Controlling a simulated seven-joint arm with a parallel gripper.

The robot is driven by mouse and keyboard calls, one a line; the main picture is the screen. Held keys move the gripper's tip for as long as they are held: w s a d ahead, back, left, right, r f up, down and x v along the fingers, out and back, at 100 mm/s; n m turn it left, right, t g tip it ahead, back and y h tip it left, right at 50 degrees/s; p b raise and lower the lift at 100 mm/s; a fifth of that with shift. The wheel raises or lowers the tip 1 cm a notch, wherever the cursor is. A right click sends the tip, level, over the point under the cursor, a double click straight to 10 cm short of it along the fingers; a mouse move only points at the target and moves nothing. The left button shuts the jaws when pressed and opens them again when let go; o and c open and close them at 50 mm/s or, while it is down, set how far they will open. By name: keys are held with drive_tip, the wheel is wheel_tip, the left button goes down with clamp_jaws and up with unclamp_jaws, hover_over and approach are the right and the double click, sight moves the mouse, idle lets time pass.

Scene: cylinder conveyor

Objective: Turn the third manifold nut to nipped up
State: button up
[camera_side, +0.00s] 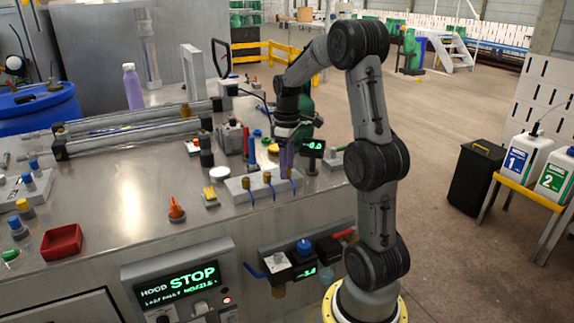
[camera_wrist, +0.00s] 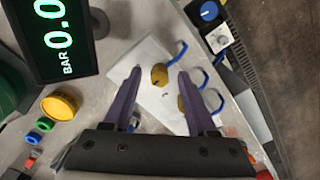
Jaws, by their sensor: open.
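The manifold (camera_side: 230,188) is a pale block on the metal bench with a row of brass nuts and blue tubes. Two nuts show clear in the side view, the left nut (camera_side: 246,183) and the middle nut (camera_side: 267,177). My gripper (camera_side: 287,172) points down over the block's right end and hides the nut there. In the wrist view my gripper (camera_wrist: 159,73) is open, with one purple finger on each side of that end nut (camera_wrist: 159,77); gaps show on both sides. Another nut (camera_wrist: 182,104) is partly behind the right finger. I cannot read the nut's state.
A pressure display (camera_side: 313,147) stands close to the right of my gripper; it also shows in the wrist view (camera_wrist: 52,38). A yellow knob (camera_wrist: 60,104) and coloured rings lie beside the block. A red tray (camera_side: 62,243) is far left.

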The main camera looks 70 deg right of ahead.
clamp_jaws()
drive_tip(key=shift+m, duration=0.3)
drive_tip(key=m, duration=0.2)
drive_tip(key=shift+r+m, duration=0.1)
drive_tip(key=shift+m, duration=0.3)
drive_tip(key=m, duration=0.4)
drive_tip(key=shift+m, duration=0.3)
drive_tip(key=m, duration=0.4)
drive_tip(key=shift+m, duration=2.1)
unclamp_jaws()
